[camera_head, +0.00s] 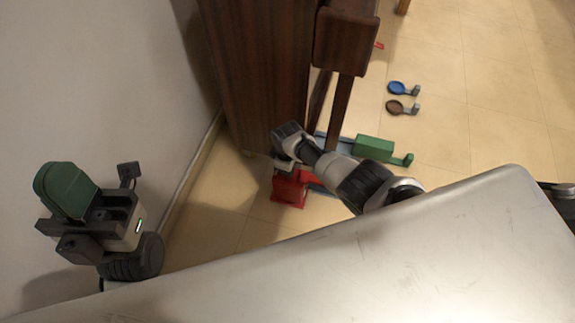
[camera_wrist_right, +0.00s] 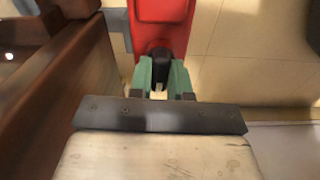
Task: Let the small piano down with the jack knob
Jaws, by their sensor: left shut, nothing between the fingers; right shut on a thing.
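The small piano (camera_head: 255,65) is dark brown wood and stands against the wall in the head view. A red jack (camera_head: 290,188) sits on the floor at its foot, partly hidden by my right arm. In the right wrist view the red jack (camera_wrist_right: 160,10) has a dark knob (camera_wrist_right: 160,60) on its near end. My right gripper (camera_wrist_right: 160,82) has its green fingers shut on this knob. In the head view its fingers are hidden. The piano's brown side (camera_wrist_right: 45,95) is close on the left there. My left gripper (camera_head: 62,190) is shut and empty, apart from the piano near the wall.
A green block (camera_head: 373,148) with a green knob lies right of my right arm on a blue-grey bar. A blue cup (camera_head: 397,88) and a brown cup (camera_head: 396,107) lie on the tiled floor. The floor at the upper right is mostly clear.

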